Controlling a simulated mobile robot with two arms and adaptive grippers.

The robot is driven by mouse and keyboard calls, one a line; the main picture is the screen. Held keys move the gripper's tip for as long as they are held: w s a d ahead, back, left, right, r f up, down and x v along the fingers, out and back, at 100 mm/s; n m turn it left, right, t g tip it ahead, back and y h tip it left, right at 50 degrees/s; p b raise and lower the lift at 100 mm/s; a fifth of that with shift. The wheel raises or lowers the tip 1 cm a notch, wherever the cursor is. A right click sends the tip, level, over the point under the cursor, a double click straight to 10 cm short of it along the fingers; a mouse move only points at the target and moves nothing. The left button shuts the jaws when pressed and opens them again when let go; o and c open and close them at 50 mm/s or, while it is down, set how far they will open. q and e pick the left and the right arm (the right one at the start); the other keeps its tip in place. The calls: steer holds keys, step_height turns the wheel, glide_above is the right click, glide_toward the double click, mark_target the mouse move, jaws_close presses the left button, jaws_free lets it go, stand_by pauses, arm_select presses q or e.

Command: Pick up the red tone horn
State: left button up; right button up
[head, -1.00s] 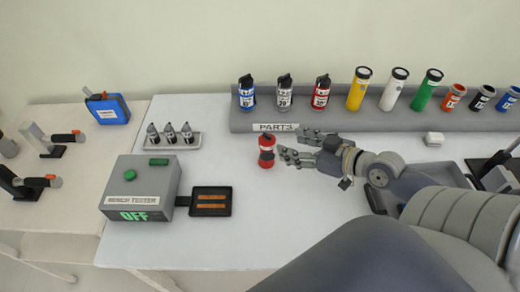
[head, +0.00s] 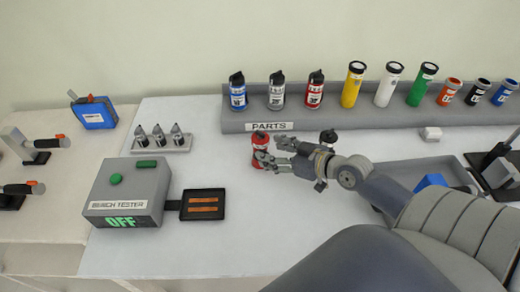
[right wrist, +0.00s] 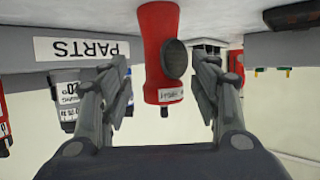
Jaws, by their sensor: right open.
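A red waisted body with a dark oval on its side, which looks like the red tone horn (head: 258,142), stands upright on the white table in front of the parts shelf. In the right wrist view the red tone horn (right wrist: 158,50) appears upside down between the fingers, with a gap on each side. My right gripper (head: 266,152) is open at the horn, and its fingers hide part of the lower horn in the head view. My left gripper is not in view.
The parts shelf (head: 370,117) behind holds several coloured canisters and tubes, including a red canister (head: 315,90). The bench tester (head: 128,190), reading OFF, and its black tray (head: 205,204) are left. A grey tray (head: 405,172) lies right. The table's front middle is clear.

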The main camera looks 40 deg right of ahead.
mark_target(266, 151)
steer(key=shift+f+p+x, duration=0.15)
steer(key=shift+p+x, duration=0.2)
steer(key=shift+x, duration=1.1)
steer(key=shift+f+p+x, duration=0.15)
steer(key=shift+p+x, duration=0.15)
steer(key=shift+x, duration=1.1)
steer(key=shift+s, duration=0.2)
steer(key=shift+c, duration=0.2)
steer(key=shift+r, duration=0.1)
steer(key=c, duration=1.3)
